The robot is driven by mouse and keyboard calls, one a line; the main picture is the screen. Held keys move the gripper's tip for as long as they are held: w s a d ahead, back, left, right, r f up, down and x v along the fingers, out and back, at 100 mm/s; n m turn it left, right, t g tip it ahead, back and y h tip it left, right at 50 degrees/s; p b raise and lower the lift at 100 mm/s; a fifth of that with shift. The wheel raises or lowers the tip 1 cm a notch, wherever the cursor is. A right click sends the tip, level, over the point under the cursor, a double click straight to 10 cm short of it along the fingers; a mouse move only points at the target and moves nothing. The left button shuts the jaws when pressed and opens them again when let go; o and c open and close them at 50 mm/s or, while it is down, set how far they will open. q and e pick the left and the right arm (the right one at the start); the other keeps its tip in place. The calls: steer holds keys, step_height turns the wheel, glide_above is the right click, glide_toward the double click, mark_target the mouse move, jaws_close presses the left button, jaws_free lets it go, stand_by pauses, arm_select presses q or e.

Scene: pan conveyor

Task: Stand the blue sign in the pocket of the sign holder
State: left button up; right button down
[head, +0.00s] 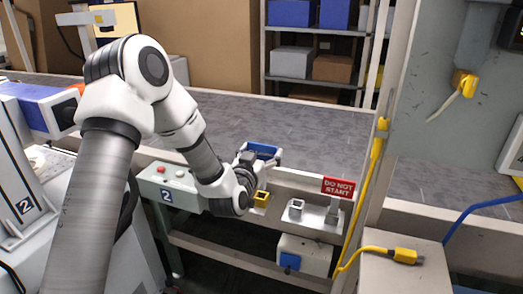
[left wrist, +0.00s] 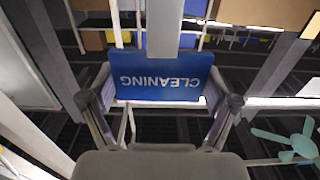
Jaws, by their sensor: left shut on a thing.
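The blue sign (left wrist: 165,75), lettered CLEANING, is between the fingers of my left gripper (left wrist: 160,100) in the left wrist view; its lettering appears upside down there. In the head view the blue sign (head: 262,150) shows at the end of my left arm, with my left gripper (head: 259,160) shut on it. A yellow square pocket (head: 261,199) stands on the ledge just below the gripper, apart from the sign. A grey open pocket (head: 296,205) stands to its right. I cannot tell which is the sign holder. My right gripper is not in view.
A red DO NOT START sign (head: 338,187) stands on a grey post right of the pockets. The conveyor belt (head: 300,130) runs behind, clear near the gripper. A box with a red button (head: 170,185) is at left.

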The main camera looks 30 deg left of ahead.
arm_select(q)
steer(key=shift+a+f+b, duration=0.1)
steer(key=shift+f+b, duration=0.2)
steer(key=shift+f, duration=0.5)
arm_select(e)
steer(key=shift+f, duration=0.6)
arm_select(q)
steer(key=b, duration=0.4)
glide_above(261, 189)
steer(key=shift+w+a+f, duration=0.15)
steer(key=shift+w+f, duration=0.05)
steer(key=shift+f, duration=0.95)
steer(key=shift+w+a+f, duration=0.1)
steer(key=shift+w+f, duration=0.1)
steer(key=shift+f, duration=0.9)
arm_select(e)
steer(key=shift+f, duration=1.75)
arm_select(q)
steer(key=o, duration=1)
steer(key=shift+p, duration=0.3)
steer(key=shift+c, duration=0.2)
steer(key=v, duration=0.7)
steer(key=shift+s, duration=0.25)
